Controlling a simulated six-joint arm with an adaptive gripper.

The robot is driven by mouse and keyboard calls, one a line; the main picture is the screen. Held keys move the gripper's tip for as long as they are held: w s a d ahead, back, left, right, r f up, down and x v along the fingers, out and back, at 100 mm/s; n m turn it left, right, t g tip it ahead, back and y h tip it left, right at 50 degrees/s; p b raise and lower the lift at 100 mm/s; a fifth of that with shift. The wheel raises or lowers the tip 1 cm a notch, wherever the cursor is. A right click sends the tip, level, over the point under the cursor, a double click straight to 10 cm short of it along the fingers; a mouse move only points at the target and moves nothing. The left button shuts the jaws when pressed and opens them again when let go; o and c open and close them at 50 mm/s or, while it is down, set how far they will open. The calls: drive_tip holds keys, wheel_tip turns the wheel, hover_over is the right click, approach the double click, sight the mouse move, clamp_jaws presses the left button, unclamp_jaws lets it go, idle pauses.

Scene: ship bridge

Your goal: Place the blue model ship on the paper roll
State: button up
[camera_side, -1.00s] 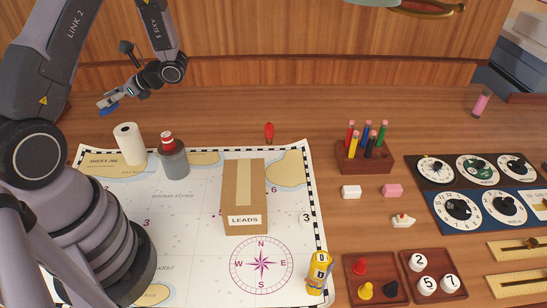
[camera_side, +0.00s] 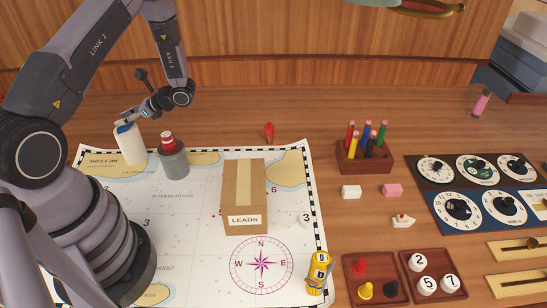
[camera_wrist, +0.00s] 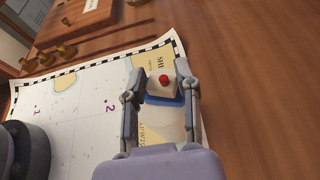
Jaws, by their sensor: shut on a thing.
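The blue model ship (camera_side: 125,128) is at the top end of the white paper roll (camera_side: 133,152), which stands upright on the chart. I cannot tell whether the ship touches the roll or hangs just above it. My gripper (camera_side: 126,119) is shut on the ship from above. In the wrist view the ship's blue hull (camera_wrist: 160,100), pale cabin and red funnel (camera_wrist: 164,79) sit between the two fingers of my gripper (camera_wrist: 160,84).
A grey cup (camera_side: 173,164) holding a red-capped item stands just right of the roll. A cardboard box (camera_side: 244,195) marked LEADS lies on the chart (camera_side: 190,235).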

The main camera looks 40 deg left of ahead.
drive_tip(key=o, duration=0.9)
drive_tip(key=shift+f, duration=0.1)
drive_tip(key=shift+w+d+r, duration=0.15)
drive_tip(key=shift+w+r, duration=0.05)
drive_tip(key=shift+r, duration=0.05)
drive_tip(key=w+d+r+n+t+h, duration=0.2)
drive_tip(key=w+d+r, duration=0.5)
drive_tip(key=d+r, duration=0.4)
drive_tip(key=s+d+r+n+t+h, duration=0.2)
drive_tip(key=s+d+r+t, duration=0.2)
drive_tip(key=s+d+r, duration=0.1)
drive_tip(key=s+d+r+n+t+h, duration=0.2)
drive_tip(key=s+d+r+t+h, duration=0.1)
drive_tip(key=d+r, duration=0.3)
drive_tip(key=s+d+r+n+t+h, duration=0.2)
drive_tip(key=s+d+r+n+t, duration=0.1)
drive_tip(key=s+d+r+t, duration=0.3)
drive_tip(key=shift+s+d+r+h, duration=0.3)
drive_tip(key=shift+s+r, duration=0.05)
drive_tip(key=shift+r, duration=0.05)
